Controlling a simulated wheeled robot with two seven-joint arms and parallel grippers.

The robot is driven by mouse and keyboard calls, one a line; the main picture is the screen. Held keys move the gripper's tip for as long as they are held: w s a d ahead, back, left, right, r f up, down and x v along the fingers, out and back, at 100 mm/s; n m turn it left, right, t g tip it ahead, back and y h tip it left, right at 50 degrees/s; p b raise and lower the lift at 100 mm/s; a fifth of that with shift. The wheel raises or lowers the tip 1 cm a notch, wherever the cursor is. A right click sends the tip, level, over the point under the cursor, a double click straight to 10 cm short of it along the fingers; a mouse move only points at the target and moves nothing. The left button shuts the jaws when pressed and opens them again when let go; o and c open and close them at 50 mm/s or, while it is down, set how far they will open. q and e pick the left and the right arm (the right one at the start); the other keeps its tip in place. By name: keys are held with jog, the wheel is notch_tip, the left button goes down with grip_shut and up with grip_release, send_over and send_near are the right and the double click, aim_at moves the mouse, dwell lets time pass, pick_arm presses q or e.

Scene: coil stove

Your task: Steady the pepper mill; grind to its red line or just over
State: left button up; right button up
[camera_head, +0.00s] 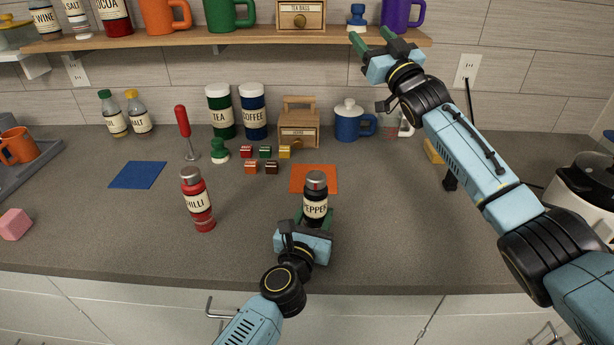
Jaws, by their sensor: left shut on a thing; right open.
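The black pepper mill (315,203) stands upright on the grey counter, with a cream PEPPER label and a silver top. A small red mark shows on its top, but its detail is too small to read. My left gripper (314,219) is shut around the mill's lower body from the front, and its fingers partly hide the base. My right gripper (372,40) is raised high at the upper right, in front of the shelf. It is open and empty, well away from the mill.
A red chilli mill (197,200) stands left of the pepper mill. An orange mat (313,178) lies just behind it, with several small blocks (265,152) further back. A blue mat (138,175) lies left. The shelf (215,39) overhangs the back. The front counter is clear.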

jog(key=w+d+f+m+g+h, duration=0.2)
jog(key=d+f+m+g+h, duration=0.2)
jog(key=f+m, duration=0.75)
jog(key=m+g+y, duration=1.2)
jog(key=m+g, duration=0.1)
jog(key=g, duration=0.3)
send_near(307, 175)
jog(key=shift+t, duration=0.4)
jog(key=a, duration=0.6)
jog(key=a+f, duration=0.1)
jog(key=a, duration=0.3)
jog(key=shift+w, duration=0.1)
jog(key=c, duration=1)
jog(key=shift+m+t, duration=0.4)
jog(key=shift+m, duration=0.15)
